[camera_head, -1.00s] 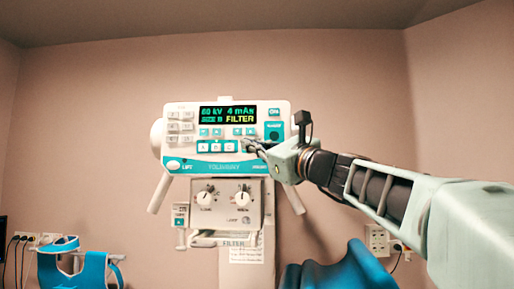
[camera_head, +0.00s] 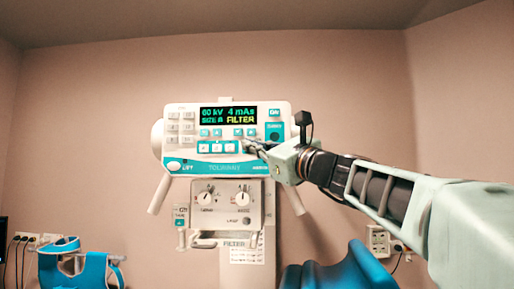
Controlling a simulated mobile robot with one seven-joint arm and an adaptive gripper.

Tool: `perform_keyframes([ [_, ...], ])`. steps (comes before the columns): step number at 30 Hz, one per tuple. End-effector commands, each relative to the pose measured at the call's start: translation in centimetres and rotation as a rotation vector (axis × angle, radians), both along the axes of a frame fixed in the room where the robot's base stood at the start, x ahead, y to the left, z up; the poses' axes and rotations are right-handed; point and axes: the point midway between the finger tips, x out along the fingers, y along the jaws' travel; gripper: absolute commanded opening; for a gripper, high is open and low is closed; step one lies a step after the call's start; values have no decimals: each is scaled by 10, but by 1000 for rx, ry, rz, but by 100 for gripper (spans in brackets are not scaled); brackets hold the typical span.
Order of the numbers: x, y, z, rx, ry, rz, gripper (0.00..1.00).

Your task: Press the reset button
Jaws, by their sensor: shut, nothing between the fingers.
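The control panel (camera_head: 190,145) is a white unit with teal trim, a lit display (camera_head: 228,116) reading "60 kV 4 mAs" and "FILTER", and several small buttons. I cannot tell from the labels which button is the reset button. My gripper (camera_head: 248,144) is shut and empty. Its fingertips are at the lower right part of the panel, just right of the row of white keys (camera_head: 217,147). The fingers hide a bit of the panel there. I cannot tell whether the tips touch it.
Below the panel is a box with two knobs (camera_head: 225,203). Slanted white handles (camera_head: 159,194) flank it. Blue padded items stand at lower left (camera_head: 72,265) and lower centre right (camera_head: 340,272). A wall socket (camera_head: 378,240) is at right.

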Motion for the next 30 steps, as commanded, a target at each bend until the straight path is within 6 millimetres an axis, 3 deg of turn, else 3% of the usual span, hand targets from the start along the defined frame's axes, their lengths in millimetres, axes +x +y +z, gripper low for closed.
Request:
perform_keyframes([
  [30, 11, 0, 0, 0, 0, 0, 0],
])
